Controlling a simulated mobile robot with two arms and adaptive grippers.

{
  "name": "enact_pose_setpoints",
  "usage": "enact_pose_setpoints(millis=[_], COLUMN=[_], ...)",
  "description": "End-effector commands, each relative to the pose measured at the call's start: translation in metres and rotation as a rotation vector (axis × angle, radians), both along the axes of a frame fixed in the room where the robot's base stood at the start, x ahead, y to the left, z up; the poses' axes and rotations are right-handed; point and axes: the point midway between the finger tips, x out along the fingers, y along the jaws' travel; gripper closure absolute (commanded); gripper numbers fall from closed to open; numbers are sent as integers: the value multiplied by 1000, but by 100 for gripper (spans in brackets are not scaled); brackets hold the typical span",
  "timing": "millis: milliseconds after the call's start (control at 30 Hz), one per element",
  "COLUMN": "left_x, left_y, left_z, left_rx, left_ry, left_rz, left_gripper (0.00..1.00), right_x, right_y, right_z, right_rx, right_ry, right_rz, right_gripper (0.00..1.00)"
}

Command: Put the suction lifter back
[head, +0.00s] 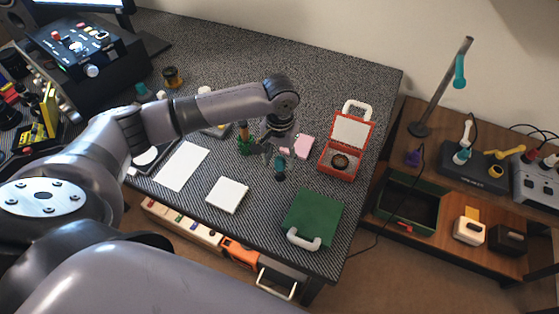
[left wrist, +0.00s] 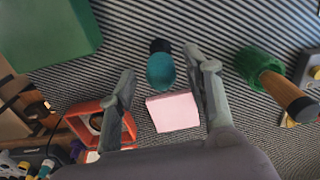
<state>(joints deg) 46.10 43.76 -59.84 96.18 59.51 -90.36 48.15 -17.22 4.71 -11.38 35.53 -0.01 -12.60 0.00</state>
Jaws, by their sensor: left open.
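A small teal piece with a dark end, which looks like the suction lifter (head: 280,168), is on the dark striped bench top. In the left wrist view the lifter (left wrist: 160,73) shows between my two fingers, with its dark end pointing away. My left gripper (head: 273,150) is over the bench just beside it in the head view. In the left wrist view the left gripper (left wrist: 160,63) has its fingers wide apart, with nothing clamped. I cannot tell how high the fingers are above the lifter. My right gripper is not in view.
A pink pad (head: 303,146), an open red case (head: 338,163), a green case (head: 312,217) and a white pad (head: 227,195) lie around. A green brush with a wooden handle (left wrist: 262,68) stands close by. A wooden side table (head: 425,252) is at right.

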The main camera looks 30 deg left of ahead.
Motion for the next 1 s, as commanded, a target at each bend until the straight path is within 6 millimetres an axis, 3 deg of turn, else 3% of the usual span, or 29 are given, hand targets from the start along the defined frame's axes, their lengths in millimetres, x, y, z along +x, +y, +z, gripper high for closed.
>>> enact_pose_setpoints(millis=[200, 433, 633, 1000], left_x=[1, 1, 0, 0], left_y=[-1, -1, -1, -1], left_z=[49, 89, 102, 103], left_rx=[-3, -1, -1, -1], left_ry=[-5, -3, -1, 0], left_rz=[0, 1, 1, 1], left_gripper=[55, 55, 55, 55], right_x=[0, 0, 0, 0], right_y=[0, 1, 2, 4], right_z=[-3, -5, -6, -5], right_rx=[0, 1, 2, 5], right_ry=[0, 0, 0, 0], right_rz=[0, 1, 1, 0], right_gripper=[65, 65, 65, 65])
